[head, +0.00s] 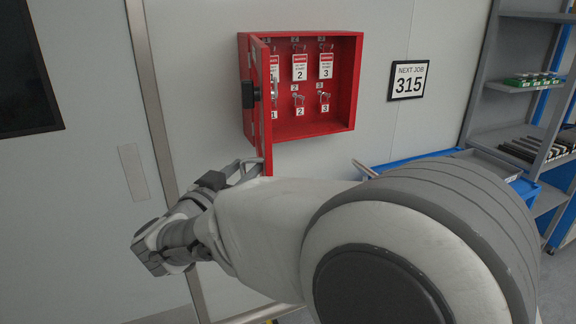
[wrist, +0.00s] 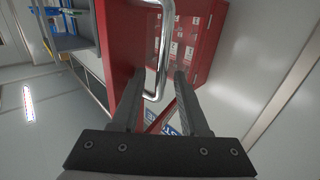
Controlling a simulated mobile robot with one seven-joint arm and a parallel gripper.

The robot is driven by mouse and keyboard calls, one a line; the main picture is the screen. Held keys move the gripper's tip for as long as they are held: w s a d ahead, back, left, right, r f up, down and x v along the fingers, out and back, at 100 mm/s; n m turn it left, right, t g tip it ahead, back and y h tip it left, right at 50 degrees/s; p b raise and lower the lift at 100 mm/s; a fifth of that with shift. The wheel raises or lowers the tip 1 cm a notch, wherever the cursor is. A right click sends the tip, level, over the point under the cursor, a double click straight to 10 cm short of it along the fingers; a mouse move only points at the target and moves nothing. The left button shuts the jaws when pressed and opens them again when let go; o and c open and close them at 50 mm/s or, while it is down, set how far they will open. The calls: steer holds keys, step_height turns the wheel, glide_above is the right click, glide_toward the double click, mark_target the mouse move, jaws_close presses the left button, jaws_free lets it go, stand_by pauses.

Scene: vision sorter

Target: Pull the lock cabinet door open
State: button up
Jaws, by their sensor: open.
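The red lock cabinet (head: 352,95) is on the wall in the head view. Its door (head: 264,150) stands open at the left side, seen nearly edge-on and swung out toward me. In the wrist view the red door panel (wrist: 118,45) is at upper centre, with a silver bar handle (wrist: 163,50) at its right. My gripper (head: 245,168) is by the door's lower end. In the wrist view its fingers (wrist: 159,75) are apart, and the handle's curved lower end shows between them. Whether a finger touches the handle or door I cannot tell.
Tags and padlocks (head: 299,68) hang inside the cabinet. A "NEXT JOB 315" sign (head: 408,80) is on the wall to the right. Grey shelving (head: 520,90) and a blue-edged cart (head: 400,158) stand at the right.

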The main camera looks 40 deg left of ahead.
steer(key=v, duration=1.7)
steer(key=shift+s+b, duration=0.2)
steer(key=shift+b, duration=0.25)
steer(key=shift+w+f, duration=0.1)
